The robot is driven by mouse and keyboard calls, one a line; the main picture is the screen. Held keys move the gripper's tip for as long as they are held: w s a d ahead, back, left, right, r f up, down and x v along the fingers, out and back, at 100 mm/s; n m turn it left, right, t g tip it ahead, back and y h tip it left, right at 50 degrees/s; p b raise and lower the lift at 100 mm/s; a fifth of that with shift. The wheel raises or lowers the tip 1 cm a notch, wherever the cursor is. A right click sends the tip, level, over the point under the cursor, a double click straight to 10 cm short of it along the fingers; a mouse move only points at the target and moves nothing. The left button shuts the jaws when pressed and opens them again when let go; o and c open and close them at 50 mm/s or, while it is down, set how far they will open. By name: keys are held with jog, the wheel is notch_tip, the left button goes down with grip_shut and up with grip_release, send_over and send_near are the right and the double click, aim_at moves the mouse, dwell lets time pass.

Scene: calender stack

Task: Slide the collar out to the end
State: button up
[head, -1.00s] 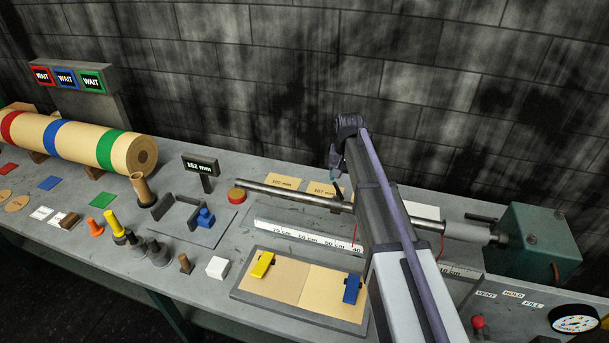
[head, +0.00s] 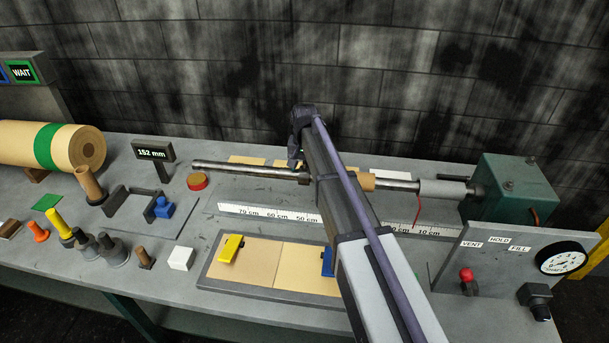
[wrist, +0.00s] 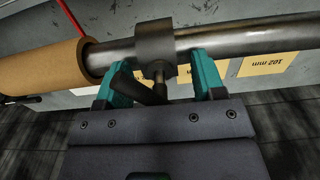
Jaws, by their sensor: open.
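The collar (wrist: 155,48) is a dark grey ring around the steel shaft (wrist: 240,40), with a short dark lever (wrist: 128,82) and a stem on the side facing my gripper. In the head view the collar (head: 304,178) sits partway along the shaft (head: 240,170), partly hidden by my arm. My gripper (wrist: 160,78) is open, its teal fingers on either side of the collar's lever and stem. Whether a finger touches the collar I cannot tell. In the head view my gripper (head: 297,158) comes down at the shaft from behind and above. The shaft's free end is at the left.
A brown core (head: 367,181) is on the shaft right of the collar, also in the wrist view (wrist: 45,68). A green housing (head: 512,190) holds the shaft's right end. A white scale (head: 265,213) lies in front. A red-topped disc (head: 198,181) sits by the free end.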

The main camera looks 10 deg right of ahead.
jog(key=shift+r, duration=0.15)
grip_shut()
dwell(0.4)
